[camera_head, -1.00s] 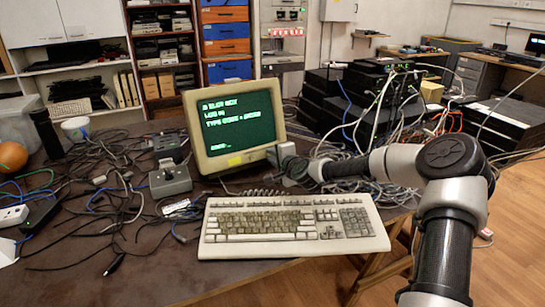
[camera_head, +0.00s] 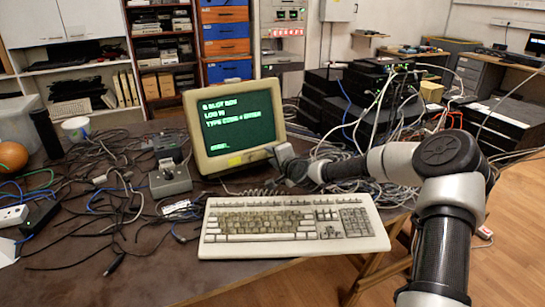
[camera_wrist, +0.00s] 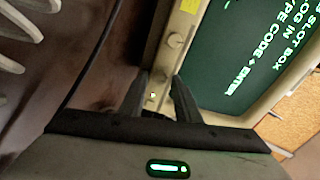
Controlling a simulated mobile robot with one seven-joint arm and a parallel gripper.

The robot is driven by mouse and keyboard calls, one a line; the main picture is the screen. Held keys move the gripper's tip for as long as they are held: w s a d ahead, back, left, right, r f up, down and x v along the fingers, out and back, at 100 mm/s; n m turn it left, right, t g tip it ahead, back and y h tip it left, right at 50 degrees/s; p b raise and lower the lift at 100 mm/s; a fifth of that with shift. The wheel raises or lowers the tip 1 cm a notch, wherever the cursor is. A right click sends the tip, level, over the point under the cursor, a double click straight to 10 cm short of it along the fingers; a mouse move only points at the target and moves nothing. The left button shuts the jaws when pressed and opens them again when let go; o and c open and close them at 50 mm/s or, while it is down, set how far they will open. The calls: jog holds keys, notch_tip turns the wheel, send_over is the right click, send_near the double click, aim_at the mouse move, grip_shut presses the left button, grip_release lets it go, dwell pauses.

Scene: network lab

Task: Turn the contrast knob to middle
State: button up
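The beige monitor (camera_head: 192,128) stands on the table with green text on its screen. In the wrist view its bezel appears rotated, with a round beige knob (camera_wrist: 175,40) on it. A second, smaller knob-like part (camera_wrist: 151,102) shows between my fingertips. No label is readable, so I cannot tell which is the contrast knob. My gripper (camera_wrist: 160,88) is open, its two dark fingers apart and pointing at the bezel. Contact with the small part cannot be made out. In the head view my gripper (camera_head: 284,156) is at the monitor's lower right edge.
A beige keyboard (camera_head: 290,226) lies in front of the monitor. A grey box with a joystick-like top (camera_head: 170,180) and tangled cables are to the left. Black stacked equipment (camera_head: 345,105) with loose cables stands behind my arm to the right.

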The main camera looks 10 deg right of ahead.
dwell(0.3)
jog(key=p+v, duration=0.3)
jog(key=v, duration=1.4)
jog(key=shift+s+p, duration=0.2)
jog(key=shift+p, duration=0.2)
